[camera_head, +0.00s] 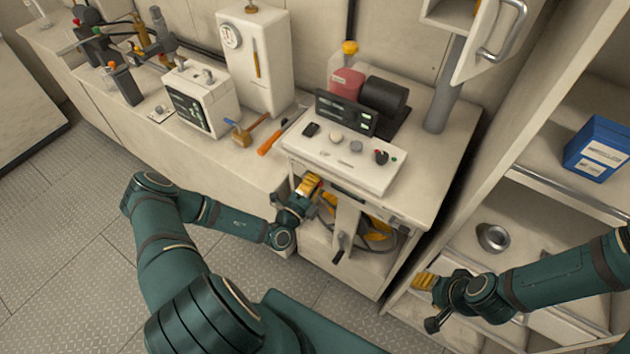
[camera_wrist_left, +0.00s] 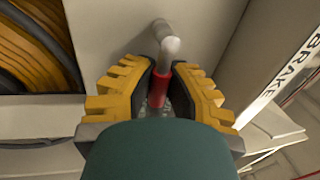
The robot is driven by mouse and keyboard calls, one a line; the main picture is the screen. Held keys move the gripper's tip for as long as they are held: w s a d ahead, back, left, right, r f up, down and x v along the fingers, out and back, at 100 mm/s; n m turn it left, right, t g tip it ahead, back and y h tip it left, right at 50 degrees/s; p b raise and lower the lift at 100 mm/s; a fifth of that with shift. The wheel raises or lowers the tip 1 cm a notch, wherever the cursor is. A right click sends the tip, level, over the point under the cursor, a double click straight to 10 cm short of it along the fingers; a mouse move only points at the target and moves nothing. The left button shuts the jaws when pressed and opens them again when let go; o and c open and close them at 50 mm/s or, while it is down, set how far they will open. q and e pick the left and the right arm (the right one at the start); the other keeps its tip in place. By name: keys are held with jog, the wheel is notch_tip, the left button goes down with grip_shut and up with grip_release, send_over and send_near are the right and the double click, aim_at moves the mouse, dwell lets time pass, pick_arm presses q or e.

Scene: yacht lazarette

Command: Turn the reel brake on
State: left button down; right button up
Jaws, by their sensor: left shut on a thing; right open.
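The reel brake lever (camera_wrist_left: 168,44) shows in the left wrist view as a rounded grey handle with a red band, beside a pale strip (camera_wrist_left: 296,68) lettered BRAKE. My left gripper (camera_wrist_left: 163,88) is shut on this lever, its yellow ribbed fingers on either side of the red band. In the head view my left gripper (camera_head: 311,185) is at the upper left of the cabinet's open front, and the lever is mostly hidden there. The reel (camera_head: 376,234), wound with yellow line, sits inside the cabinet. My right gripper (camera_head: 424,281) is open and empty at the lower right.
A control panel (camera_head: 345,158) with knobs tops the cabinet. A dark-gripped crank (camera_head: 339,250) projects from its front. An orange-handled tool (camera_head: 272,139) and a mallet (camera_head: 244,137) lie on the left counter. Shelves with a blue box (camera_head: 598,150) stand right. Patterned floor (camera_head: 60,240) is clear at left.

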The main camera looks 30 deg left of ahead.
dwell(0.4)
pick_arm(q)
jog(key=c, duration=0.9)
grip_release()
jog(key=v, duration=1.2)
